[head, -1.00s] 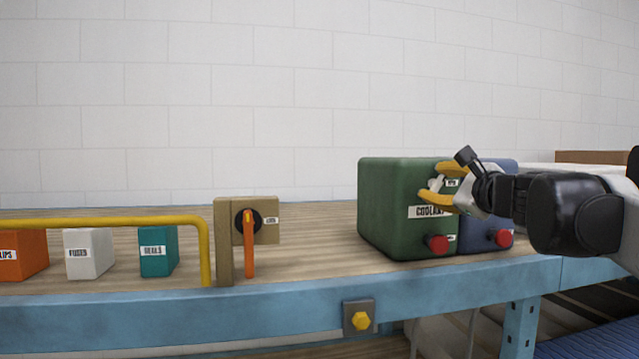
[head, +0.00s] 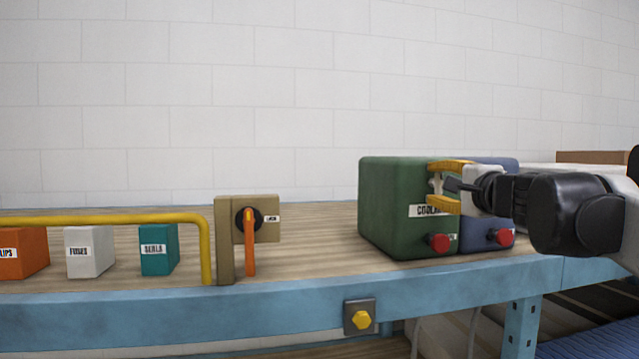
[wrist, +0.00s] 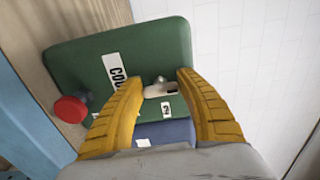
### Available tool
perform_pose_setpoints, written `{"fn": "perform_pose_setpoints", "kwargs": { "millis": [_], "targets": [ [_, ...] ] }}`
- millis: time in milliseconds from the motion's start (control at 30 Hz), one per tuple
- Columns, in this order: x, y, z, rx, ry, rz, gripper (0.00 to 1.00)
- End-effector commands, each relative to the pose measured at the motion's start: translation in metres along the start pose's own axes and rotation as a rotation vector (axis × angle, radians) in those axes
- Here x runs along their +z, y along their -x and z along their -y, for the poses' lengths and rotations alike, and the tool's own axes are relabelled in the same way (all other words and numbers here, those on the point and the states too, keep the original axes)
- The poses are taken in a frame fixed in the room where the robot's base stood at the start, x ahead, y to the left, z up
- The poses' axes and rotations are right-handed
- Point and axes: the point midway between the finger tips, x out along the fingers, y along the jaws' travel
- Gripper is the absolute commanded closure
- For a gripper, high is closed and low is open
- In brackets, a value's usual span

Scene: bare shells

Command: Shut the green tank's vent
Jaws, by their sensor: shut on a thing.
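The green tank (head: 390,205), labelled COOLANT, stands on the bench at right, with a red knob (head: 438,242) low on its front. It also fills much of the wrist view (wrist: 75,60). Its vent (wrist: 160,88) is a small pale grey handle on the front face, beside a small label (wrist: 166,109). My gripper (head: 436,185) is at that face, its yellow fingers one above the other. In the wrist view my gripper (wrist: 161,80) has a finger on either side of the vent handle and is shut on it. The exact contact is hard to see.
A blue tank (head: 487,239) with its own red knob (head: 502,237) stands close against the green one. A tan panel with an orange lever (head: 249,245), a yellow rail (head: 110,221) and several small boxes are farther left. The bench between panel and tanks is clear.

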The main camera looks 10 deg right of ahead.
Motion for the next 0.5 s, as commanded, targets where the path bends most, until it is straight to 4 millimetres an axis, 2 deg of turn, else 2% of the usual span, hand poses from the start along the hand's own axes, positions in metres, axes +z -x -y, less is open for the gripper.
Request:
{"fn": "perform_pose_setpoints", "kwargs": {
  "millis": [467, 500],
  "targets": [
    [-0.0002, -0.0003, 0.0013, -0.001, 0.011, 0.000, 0.87],
    [-0.0003, -0.0003, 0.0013, -0.001, 0.010, 0.000, 0.45]
  ]
}}
